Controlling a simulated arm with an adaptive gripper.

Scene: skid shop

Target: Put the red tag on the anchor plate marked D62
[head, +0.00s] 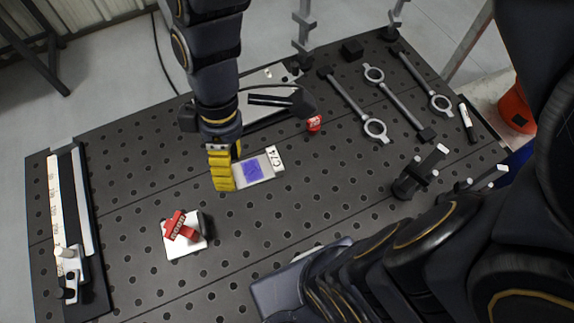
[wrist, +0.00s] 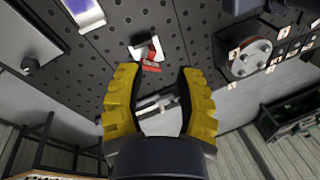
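A red tag-like piece (head: 180,227) with unclear white lettering lies on a pale plate (head: 192,245) at the front left of the table. The same red piece (wrist: 151,67) and pale plate (wrist: 146,48) show beyond my fingers in the wrist view. Another plate (head: 268,165) has a blue-purple patch (head: 252,170) and a label that seems to read C74. My gripper (head: 222,180) is beside this plate's left end. In the wrist view my gripper (wrist: 160,88) has its yellow fingers apart, with nothing between them. I cannot read D62 anywhere.
The dark perforated table (head: 130,165) has free room between the red piece and the left rail (head: 72,220). A small red object (head: 314,123) lies behind the labelled plate. Ring-ended rods (head: 350,103) and a marker (head: 466,122) lie at the right. Clamps (head: 420,172) stand at front right.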

